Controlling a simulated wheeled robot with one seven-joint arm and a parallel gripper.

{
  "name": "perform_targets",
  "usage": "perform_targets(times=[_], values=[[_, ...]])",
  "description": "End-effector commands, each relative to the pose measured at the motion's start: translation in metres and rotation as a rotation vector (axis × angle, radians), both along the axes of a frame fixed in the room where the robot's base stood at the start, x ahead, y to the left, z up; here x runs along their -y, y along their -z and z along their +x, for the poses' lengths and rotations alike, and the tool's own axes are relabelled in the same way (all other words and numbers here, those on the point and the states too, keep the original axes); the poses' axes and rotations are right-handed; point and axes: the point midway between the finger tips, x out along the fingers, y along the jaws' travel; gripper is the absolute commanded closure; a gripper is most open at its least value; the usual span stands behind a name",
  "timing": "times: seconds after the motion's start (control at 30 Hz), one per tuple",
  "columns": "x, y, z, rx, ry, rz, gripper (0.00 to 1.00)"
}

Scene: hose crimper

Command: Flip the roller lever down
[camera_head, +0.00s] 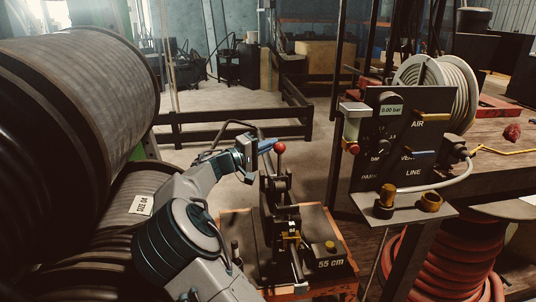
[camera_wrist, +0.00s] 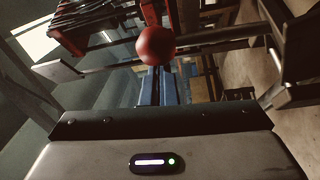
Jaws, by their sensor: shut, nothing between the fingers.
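A lever with a red ball knob (camera_head: 279,147) stands upright on the black machine (camera_head: 281,225) at the centre of the head view. The machine has a "55 cm" label. My gripper (camera_head: 267,146) is at the height of the knob, just to its left, with its blue fingers shut and empty. In the wrist view the red knob (camera_wrist: 158,46) is straight ahead, beyond the blue fingertips (camera_wrist: 158,80). I cannot tell whether the fingers touch the knob.
Large hose reels (camera_head: 75,85) fill the left. A black control panel (camera_head: 405,135) with gauge and levers stands at the right, beside a white hose reel (camera_head: 440,85). Red coiled hose (camera_head: 445,265) is below. A dark low rail (camera_head: 235,125) runs behind the machine.

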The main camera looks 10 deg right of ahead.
Motion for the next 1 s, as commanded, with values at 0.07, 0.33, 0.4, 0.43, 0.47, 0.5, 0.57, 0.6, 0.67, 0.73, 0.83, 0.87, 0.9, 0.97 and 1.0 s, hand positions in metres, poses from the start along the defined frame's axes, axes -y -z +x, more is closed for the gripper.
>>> perform_targets(times=[0.07,0.33,0.4,0.43,0.47,0.5,0.57,0.6,0.67,0.73,0.83,0.87,0.9,0.97,1.0], values=[[-0.001,0.013,-0.007,0.045,-0.002,0.0,1.0],[-0.001,0.022,-0.027,0.2,-0.002,0.0,1.0],[-0.001,0.024,-0.032,0.239,-0.003,0.0,1.0],[-0.001,0.025,-0.034,0.255,-0.003,0.0,1.0],[-0.001,0.026,-0.036,0.271,-0.003,0.0,1.0],[-0.001,0.027,-0.038,0.292,-0.002,0.001,1.0],[-0.001,0.029,-0.042,0.321,-0.002,0.0,1.0],[-0.001,0.03,-0.044,0.339,-0.002,0.0,1.0],[-0.001,0.031,-0.047,0.366,-0.003,-0.001,1.0],[-0.001,0.033,-0.05,0.392,-0.002,-0.001,1.0],[-0.001,0.035,-0.054,0.424,-0.002,0.001,1.0],[-0.001,0.035,-0.054,0.433,-0.002,0.0,1.0],[-0.001,0.035,-0.056,0.444,-0.002,0.0,1.0],[-0.001,0.036,-0.057,0.456,-0.001,0.0,1.0],[-0.001,0.036,-0.058,0.463,-0.001,0.0,1.0]])
